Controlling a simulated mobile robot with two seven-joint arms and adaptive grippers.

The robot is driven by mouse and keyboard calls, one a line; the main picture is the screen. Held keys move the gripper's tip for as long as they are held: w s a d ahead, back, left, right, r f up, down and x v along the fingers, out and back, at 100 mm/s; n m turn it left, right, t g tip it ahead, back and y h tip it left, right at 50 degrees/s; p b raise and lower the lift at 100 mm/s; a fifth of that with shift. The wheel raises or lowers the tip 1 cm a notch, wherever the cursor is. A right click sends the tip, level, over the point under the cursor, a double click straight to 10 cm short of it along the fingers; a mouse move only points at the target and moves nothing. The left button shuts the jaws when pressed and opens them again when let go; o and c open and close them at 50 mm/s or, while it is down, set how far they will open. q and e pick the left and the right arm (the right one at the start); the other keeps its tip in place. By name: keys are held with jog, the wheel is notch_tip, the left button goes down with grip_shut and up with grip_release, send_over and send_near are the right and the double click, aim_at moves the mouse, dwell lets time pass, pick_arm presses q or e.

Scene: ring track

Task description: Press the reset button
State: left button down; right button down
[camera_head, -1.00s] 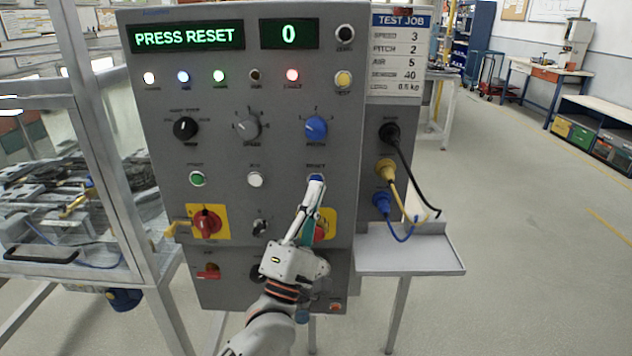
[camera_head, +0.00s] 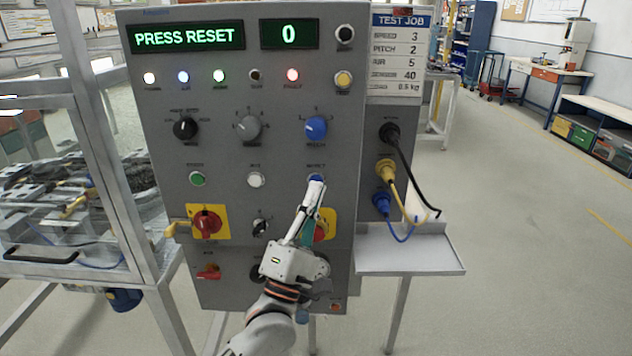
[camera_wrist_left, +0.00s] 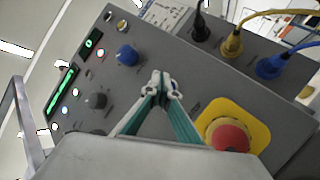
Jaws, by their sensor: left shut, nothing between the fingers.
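The blue reset button (camera_head: 315,178) is on the grey control panel (camera_head: 225,265), under the blue knob. Only its upper part shows above my fingertips. My left gripper (camera_head: 315,187) is shut and empty, its fingertips pointing at the panel just below and in front of the button. I cannot tell whether they touch it. In the left wrist view the closed fingertips (camera_wrist_left: 161,82) cover the place of the button. The display (camera_head: 187,37) reads PRESS RESET. My right gripper is not in view.
A red emergency knob on a yellow plate (camera_wrist_left: 250,130) is close beside my fingers. A green button (camera_head: 197,179) and a white button (camera_head: 255,180) are to the left. Cables (camera_head: 408,165) hang from the panel's right side above a small shelf (camera_head: 410,258).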

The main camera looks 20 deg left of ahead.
pick_arm(q)
jog(key=shift+w, duration=0.15)
jog(key=shift+w+a, duration=0.1)
jog(key=shift+w, duration=0.2)
jog(key=shift+w+a, duration=0.1)
jog(key=shift+w, duration=0.25)
dwell(0.8)
dwell(0.3)
jog(key=shift+s+d+p, duration=0.2)
jog(key=shift+s+p, duration=0.25)
jog(key=shift+s, duration=0.35)
jog(key=s, duration=0.2)
jog(key=s+d+p, duration=0.1)
jog(key=s, duration=0.1)
jog(key=shift+s+d, duration=0.2)
jog(key=shift+s, duration=0.2)
